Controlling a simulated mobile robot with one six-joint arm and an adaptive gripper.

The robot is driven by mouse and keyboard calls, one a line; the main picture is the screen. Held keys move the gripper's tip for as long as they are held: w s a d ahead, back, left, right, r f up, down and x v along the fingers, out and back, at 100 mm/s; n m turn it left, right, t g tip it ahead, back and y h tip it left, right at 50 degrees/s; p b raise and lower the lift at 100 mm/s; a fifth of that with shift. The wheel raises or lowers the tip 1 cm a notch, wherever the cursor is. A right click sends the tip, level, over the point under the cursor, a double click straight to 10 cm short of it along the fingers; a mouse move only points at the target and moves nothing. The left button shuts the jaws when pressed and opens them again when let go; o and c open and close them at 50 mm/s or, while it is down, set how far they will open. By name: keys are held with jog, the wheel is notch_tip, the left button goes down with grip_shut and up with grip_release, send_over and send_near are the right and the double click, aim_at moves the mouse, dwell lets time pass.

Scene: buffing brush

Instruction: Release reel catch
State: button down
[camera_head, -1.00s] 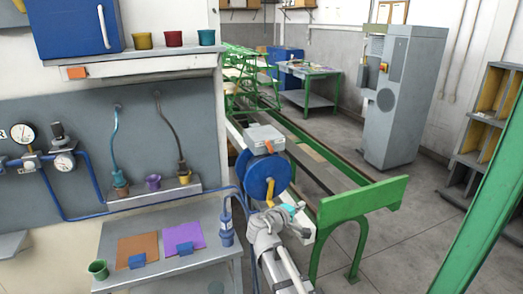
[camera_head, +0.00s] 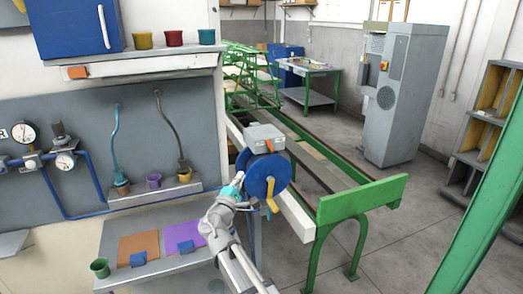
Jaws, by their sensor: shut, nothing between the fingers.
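The blue reel (camera_head: 258,176) is mounted on the near end of the white rail, just right of centre. A yellow lever (camera_head: 271,196) hangs down across the reel's right face; I cannot tell whether it is the catch. A grey box (camera_head: 264,136) with a small orange tab (camera_head: 269,147) sits above the reel. My gripper (camera_head: 236,182), with teal fingertips, is shut and empty at the reel's left edge. I cannot tell whether it touches the reel.
A grey bench (camera_head: 118,274) with brown and purple mats stands to the left. The green frame (camera_head: 362,197) stands right of the reel. A grey cabinet (camera_head: 398,100) is farther back. Open floor (camera_head: 420,235) lies at the right.

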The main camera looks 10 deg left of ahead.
jog(key=p, duration=0.3)
send_near(261, 149)
jog(key=w+r, duration=0.2)
jog(key=w, duration=0.1)
jog(key=w+r, duration=0.1)
jog(key=shift+w+a, duration=0.25)
jog(key=shift+a, duration=0.15)
jog(key=shift+w+d+r+p, duration=0.2)
jog(key=shift+d+p, duration=0.1)
jog(key=shift+d, duration=0.15)
jog(key=shift+w+d+r+p, duration=0.2)
jog(key=shift+w+d+p, duration=0.05)
jog(key=shift+d, duration=0.2)
jog(key=shift+w+d+r+p, duration=0.3)
jog(key=shift+w+d, duration=0.15)
jog(key=shift+d, duration=0.25)
jog(key=shift+a+r, duration=0.1)
jog(key=shift+a, duration=0.05)
jog(key=shift+p, duration=0.35)
